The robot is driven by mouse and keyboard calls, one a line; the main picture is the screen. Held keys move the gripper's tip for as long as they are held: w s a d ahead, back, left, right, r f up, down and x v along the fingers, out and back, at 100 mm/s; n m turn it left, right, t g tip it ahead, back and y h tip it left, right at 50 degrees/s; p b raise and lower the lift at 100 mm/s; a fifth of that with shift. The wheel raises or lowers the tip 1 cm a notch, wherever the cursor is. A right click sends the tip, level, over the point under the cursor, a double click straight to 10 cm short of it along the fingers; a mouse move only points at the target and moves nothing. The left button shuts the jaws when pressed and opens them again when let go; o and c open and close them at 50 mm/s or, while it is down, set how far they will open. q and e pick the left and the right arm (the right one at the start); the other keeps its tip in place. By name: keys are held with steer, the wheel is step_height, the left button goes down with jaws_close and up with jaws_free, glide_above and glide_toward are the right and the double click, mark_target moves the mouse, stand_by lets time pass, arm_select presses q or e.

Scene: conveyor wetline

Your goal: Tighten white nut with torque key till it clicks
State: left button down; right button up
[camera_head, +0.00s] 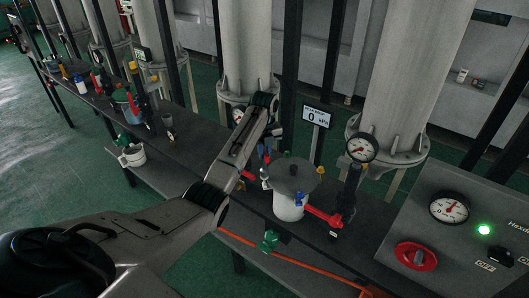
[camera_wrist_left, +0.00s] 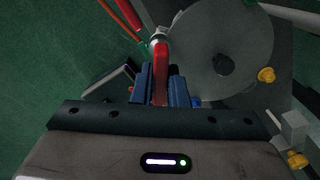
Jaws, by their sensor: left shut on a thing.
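My left gripper (camera_head: 264,152) reaches down at the left side of the white pot (camera_head: 288,207). In the left wrist view its blue fingers (camera_wrist_left: 161,88) are shut on the red handle of the torque key (camera_wrist_left: 161,62). The key's red handle also shows in the head view (camera_head: 249,175). The pale white nut (camera_head: 265,175) sits at the left edge of the pot's round grey lid (camera_wrist_left: 212,48). The key's far end is at this nut in the left wrist view (camera_wrist_left: 157,37); whether it is fully seated I cannot tell. My right gripper is out of view.
Blue (camera_head: 299,198), yellow (camera_head: 320,170) and green (camera_head: 292,154) nuts sit around the lid. The display (camera_head: 314,116) reads 0. A control panel (camera_head: 460,240) fills the right front.

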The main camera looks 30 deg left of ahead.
arm_select(q)
steer(key=shift+r, duration=0.3)
steer(key=shift+r, duration=0.55)
stand_by(0.9)
steer(key=shift+r, duration=2.45)
